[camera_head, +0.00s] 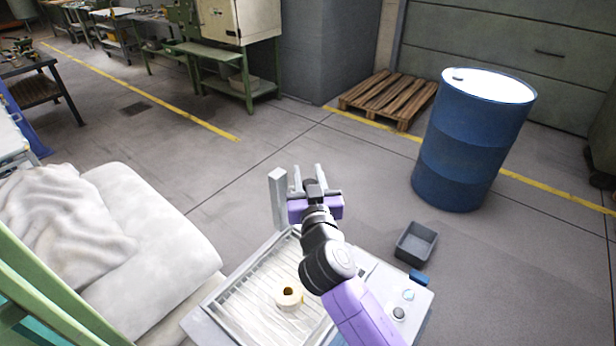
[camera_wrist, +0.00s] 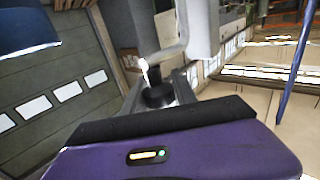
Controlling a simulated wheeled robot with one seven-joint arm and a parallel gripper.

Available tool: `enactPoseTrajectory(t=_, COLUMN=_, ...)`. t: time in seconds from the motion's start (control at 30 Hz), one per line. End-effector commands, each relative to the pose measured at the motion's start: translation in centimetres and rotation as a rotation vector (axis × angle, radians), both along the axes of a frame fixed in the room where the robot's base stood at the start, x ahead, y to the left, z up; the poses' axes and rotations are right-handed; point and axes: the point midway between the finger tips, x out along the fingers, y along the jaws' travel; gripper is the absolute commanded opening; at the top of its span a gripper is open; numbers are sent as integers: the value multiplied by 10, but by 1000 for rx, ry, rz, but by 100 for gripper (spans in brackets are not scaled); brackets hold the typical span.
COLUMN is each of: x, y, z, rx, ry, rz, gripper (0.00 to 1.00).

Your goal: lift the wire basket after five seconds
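A pale tray with thin parallel wires (camera_head: 258,272) lies in a white-grey appliance at the bottom of the head view; it looks like the wire basket. A cream ring-shaped thing (camera_head: 289,296) with a yellowish inside rests on it. My arm covers its right side, and the frame cuts off its near end. My gripper (camera_head: 308,178) is raised past the far end of the appliance, its two fingers apart with a gap between them. Its purple body fills the lower wrist view, where I cannot make out the basket.
A grey upright post (camera_head: 278,200) stands close to the left of my gripper. The appliance has a control panel (camera_head: 408,295) on the right. A grey bin (camera_head: 416,243), a blue drum (camera_head: 468,145) and a wooden pallet (camera_head: 388,97) stand beyond. A white cushioned seat (camera_head: 150,230) is left.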

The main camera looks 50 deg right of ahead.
Motion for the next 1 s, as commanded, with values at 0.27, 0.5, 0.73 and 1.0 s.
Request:
enactPoseTrajectory(t=0.27, x=0, y=0, z=3, rx=-1, ry=-4, rz=1, gripper=52)
enactPoseTrajectory(t=0.5, x=-5, y=6, z=0, rx=-1, ry=-4, rz=2, gripper=52)
enactPoseTrajectory(t=0.73, x=-32, y=31, z=-2, rx=-1, ry=-3, rz=2, gripper=52)
enactPoseTrajectory(t=1.0, x=-55, y=52, z=1, rx=-1, ry=-4, rz=2, gripper=52)
